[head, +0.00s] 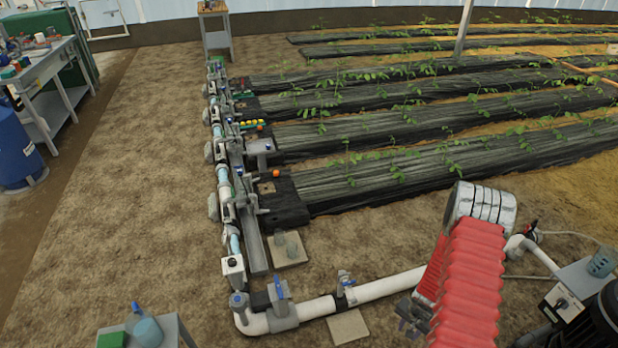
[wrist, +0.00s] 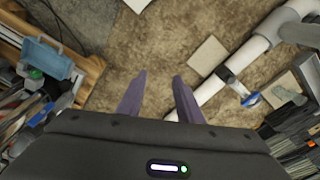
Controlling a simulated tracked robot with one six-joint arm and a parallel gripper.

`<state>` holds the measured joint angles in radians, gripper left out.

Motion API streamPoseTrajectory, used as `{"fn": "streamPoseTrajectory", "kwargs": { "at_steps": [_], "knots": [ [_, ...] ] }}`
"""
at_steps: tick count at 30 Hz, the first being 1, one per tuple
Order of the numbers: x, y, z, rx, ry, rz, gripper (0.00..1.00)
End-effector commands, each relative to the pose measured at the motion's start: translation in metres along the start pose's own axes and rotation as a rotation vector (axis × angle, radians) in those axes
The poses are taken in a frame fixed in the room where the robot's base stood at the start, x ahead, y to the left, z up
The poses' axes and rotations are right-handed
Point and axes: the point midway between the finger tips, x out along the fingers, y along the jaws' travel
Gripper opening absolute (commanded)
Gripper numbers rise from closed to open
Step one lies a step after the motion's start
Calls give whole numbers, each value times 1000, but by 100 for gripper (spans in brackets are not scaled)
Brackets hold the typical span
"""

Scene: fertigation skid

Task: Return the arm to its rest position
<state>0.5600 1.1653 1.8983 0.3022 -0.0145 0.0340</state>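My arm, in a red ribbed sleeve, is raised at the lower right of the head view. My gripper (head: 414,318) shows there only in part, low beside the sleeve and near the white pipe. In the wrist view my gripper (wrist: 156,95) has two purple-grey fingers standing apart, with bare ground visible between them. Nothing is held. The fingers are over the soil, with the white pipe (wrist: 232,70) just to their right.
The pipe (head: 385,287) with blue-handled valves (head: 279,290) crosses the front. A pump (head: 598,318) stands at right, a small table (head: 150,333) at front left. Planted rows (head: 400,135) lie behind. A blue barrel (head: 14,150) stands far left; the soil between is open.

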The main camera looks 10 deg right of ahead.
Motion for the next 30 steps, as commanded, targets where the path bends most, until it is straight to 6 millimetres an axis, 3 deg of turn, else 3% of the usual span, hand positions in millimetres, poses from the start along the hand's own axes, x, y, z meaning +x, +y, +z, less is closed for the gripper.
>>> {"fn": "streamPoseTrajectory", "kwargs": {
  "at_steps": [13, 30],
  "knots": [
    [-120, -46, 14, -159, -100, -35, 33],
    [-264, -74, 57, -352, -169, -42, 33]
  ]
}}
